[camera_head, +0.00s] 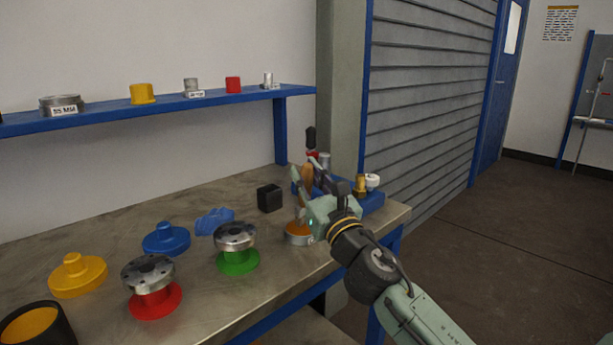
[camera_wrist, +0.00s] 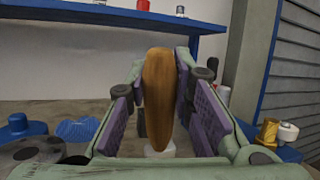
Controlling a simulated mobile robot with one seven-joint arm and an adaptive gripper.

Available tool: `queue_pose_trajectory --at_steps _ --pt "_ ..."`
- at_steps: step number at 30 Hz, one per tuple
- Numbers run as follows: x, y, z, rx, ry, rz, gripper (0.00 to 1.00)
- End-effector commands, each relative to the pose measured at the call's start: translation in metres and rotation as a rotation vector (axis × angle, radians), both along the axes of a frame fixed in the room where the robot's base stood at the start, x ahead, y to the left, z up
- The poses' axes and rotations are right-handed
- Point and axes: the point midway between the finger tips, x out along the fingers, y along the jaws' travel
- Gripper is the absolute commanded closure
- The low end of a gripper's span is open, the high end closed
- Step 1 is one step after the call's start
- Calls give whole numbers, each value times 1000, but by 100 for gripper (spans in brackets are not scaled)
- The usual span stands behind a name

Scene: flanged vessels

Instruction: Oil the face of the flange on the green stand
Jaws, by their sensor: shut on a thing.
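The green stand (camera_head: 238,264) is on the bench and carries a grey metal flange (camera_head: 236,237) with bolt holes, face up. My gripper (camera_head: 307,182) is to the right of it, above the bench's right part. It is shut on a brown wooden handle (camera_wrist: 158,95), which stands upright between the purple finger pads. The handle also shows in the head view (camera_head: 308,174). A round tin with an orange top (camera_head: 298,234) sits below my gripper. The lower end of the held tool is hidden in the head view, so I cannot tell whether it touches the tin.
A red stand (camera_head: 155,302) with another flange (camera_head: 148,272) is left of the green one. A blue stand (camera_head: 166,240), blue cloth (camera_head: 214,221), yellow stand (camera_head: 78,275) and black block (camera_head: 269,198) are nearby. A blue tray (camera_head: 371,201) with small containers is behind my gripper.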

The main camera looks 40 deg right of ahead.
Motion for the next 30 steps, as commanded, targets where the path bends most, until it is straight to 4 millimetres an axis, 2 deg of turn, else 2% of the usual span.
queue_pose_trajectory --at_steps 30 --pt "0 0 -7 1 1 0 100"
